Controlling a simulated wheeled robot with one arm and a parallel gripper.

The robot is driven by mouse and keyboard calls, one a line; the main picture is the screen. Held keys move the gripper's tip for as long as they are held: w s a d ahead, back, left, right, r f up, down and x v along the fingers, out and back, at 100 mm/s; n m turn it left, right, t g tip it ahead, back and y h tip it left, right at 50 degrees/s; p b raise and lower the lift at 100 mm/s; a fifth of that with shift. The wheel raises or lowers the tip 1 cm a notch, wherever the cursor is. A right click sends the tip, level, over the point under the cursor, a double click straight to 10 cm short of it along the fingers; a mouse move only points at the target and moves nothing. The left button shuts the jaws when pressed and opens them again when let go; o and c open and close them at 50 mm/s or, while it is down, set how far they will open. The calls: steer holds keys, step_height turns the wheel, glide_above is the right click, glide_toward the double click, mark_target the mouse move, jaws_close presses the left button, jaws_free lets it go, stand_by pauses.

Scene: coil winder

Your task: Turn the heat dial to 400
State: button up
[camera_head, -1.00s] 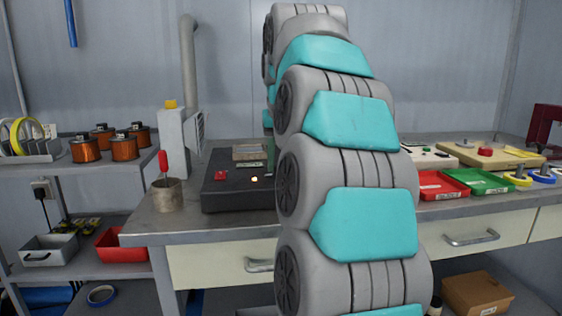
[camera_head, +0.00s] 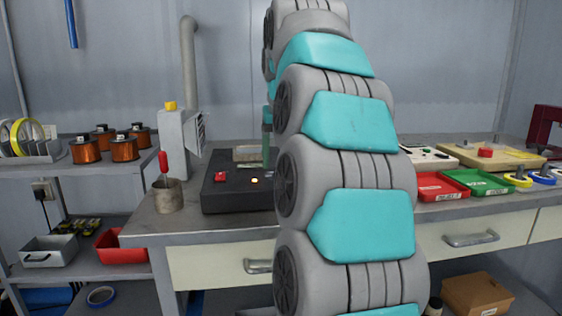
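A narrow teal part of my arm's far end (camera_head: 267,143) comes down beside the pale block, over the box's back. The fingers of my gripper cannot be told apart, so its opening and any contact with the dial are hidden.
A grey unit with a yellow top (camera_head: 172,142) and a cup holding a red-handled tool (camera_head: 168,196) stand left of the box. Red (camera_head: 438,187) and green (camera_head: 479,182) trays lie to the right. Copper coils (camera_head: 124,150) stand on the left shelf.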

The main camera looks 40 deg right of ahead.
steer(key=v, duration=0.4)
steer(key=p+v, duration=0.2)
steer(key=shift+s+a+r, duration=0.1)
steer(key=shift+s+r, duration=0.05)
steer(key=shift+r, duration=0.15)
stand_by(0.3)
